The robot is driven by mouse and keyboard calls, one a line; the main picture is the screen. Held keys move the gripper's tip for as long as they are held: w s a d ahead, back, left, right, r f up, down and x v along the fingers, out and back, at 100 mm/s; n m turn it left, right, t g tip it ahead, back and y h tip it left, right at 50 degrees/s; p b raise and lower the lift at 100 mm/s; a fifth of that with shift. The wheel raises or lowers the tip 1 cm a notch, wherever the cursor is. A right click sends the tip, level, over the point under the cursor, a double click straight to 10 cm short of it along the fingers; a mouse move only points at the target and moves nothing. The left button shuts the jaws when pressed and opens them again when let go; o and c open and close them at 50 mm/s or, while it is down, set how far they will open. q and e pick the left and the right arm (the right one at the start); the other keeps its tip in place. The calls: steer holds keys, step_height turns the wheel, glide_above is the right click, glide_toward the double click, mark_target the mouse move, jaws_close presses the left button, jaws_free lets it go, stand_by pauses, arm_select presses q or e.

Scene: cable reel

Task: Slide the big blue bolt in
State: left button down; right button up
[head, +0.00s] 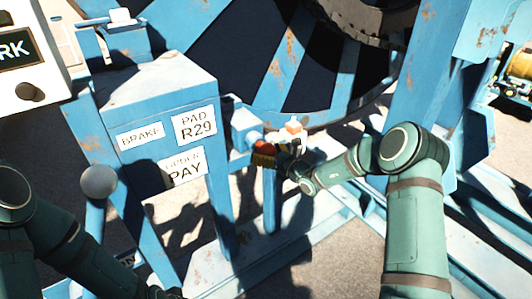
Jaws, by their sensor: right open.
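A blue blocky fitting (244,126) stands beside the reel, right of the blue control box. It may house the big blue bolt, but I cannot make out the bolt clearly. My right gripper (282,154) is close to this fitting, at its lower right, and is open. Small red, orange and yellow parts show around the gripper. Whether its fingers touch anything is too small to tell. My left arm comes in at the lower left, and its gripper is below the picture's edge.
The large blue reel (290,60) fills the top middle. The blue control box (158,110) with BRAKE and PAD R29 labels stands on the left. A grey ball-topped lever (98,181) rises in front of it. Blue frame rails cross the ground at the right.

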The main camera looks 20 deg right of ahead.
steer(key=v, duration=1.2)
steer(key=shift+f, duration=0.1)
steer(key=s+a+f+n+g+y, duration=0.2)
steer(key=s+a+f+n+g, duration=0.85)
steer(key=s+a, duration=0.3)
steer(key=s+f+n+g+h, duration=0.1)
steer(key=s+f+n+h, duration=0.2)
steer(key=s+n, duration=0.4)
steer(key=s+a+f+n+g+h, duration=0.1)
steer(key=s+f+n+h, duration=0.3)
steer(key=n, duration=0.9)
steer(key=s+f+g, duration=0.1)
steer(key=s+f, duration=0.1)
steer(key=shift+s+a, duration=0.2)
steer(key=shift+s, duration=0.2)
